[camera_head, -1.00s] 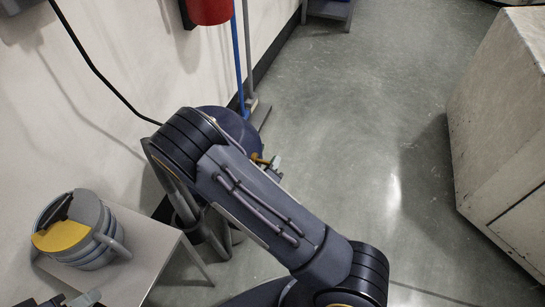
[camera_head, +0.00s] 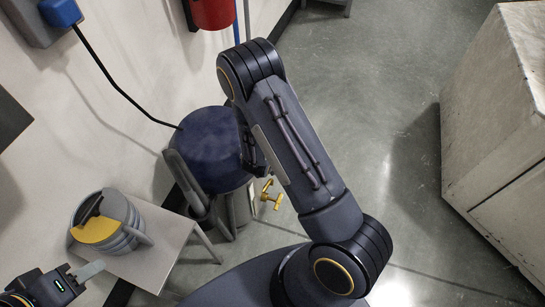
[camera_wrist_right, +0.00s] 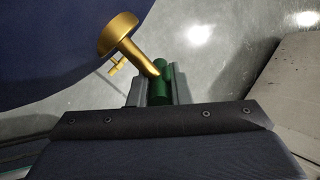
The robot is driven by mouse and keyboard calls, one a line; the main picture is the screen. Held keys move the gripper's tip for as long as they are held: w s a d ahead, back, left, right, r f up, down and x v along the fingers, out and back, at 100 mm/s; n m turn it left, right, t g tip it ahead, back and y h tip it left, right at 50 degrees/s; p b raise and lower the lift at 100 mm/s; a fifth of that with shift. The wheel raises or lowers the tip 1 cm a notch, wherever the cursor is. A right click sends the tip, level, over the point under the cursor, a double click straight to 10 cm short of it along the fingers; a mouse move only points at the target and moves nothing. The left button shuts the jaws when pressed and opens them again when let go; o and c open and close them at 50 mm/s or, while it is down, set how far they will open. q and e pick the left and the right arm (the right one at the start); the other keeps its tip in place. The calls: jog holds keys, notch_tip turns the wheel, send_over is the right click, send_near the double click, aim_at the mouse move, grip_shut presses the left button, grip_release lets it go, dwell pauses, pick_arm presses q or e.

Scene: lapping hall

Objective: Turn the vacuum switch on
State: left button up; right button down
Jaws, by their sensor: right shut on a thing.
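The vacuum is a drum with a dark blue top (camera_head: 205,150), standing by the wall in the head view. A brass fitting (camera_head: 268,197) sticks out from its right side. In the right wrist view, the brass fitting (camera_wrist_right: 120,38) stands beside the dark blue surface (camera_wrist_right: 45,45). Its stem slants down to a green cylinder (camera_wrist_right: 160,82). My right gripper (camera_wrist_right: 152,80) is shut on that green cylinder.
A grey container with a yellow top (camera_head: 97,230) stands on the small table (camera_head: 155,250) at the left. A black cable (camera_head: 105,72) runs from a blue plug (camera_head: 60,12) to the vacuum. A red bucket (camera_head: 212,14) hangs on the wall. Open floor lies before the worn cabinet (camera_head: 490,140).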

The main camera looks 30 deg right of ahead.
dwell(0.4)
jog(key=c, duration=1.3)
grip_release()
jog(key=shift+c, duration=0.2)
jog(key=shift+s+a+r+p, duration=0.1)
jog(key=shift+a+r+p, duration=0.1)
jog(key=shift+r+p, duration=0.15)
jog(key=p+v, duration=0.1)
jog(key=v, duration=0.6)
jog(key=shift+p, duration=0.35)
jog(key=shift+d+r, duration=0.1)
jog(key=shift+d, duration=0.05)
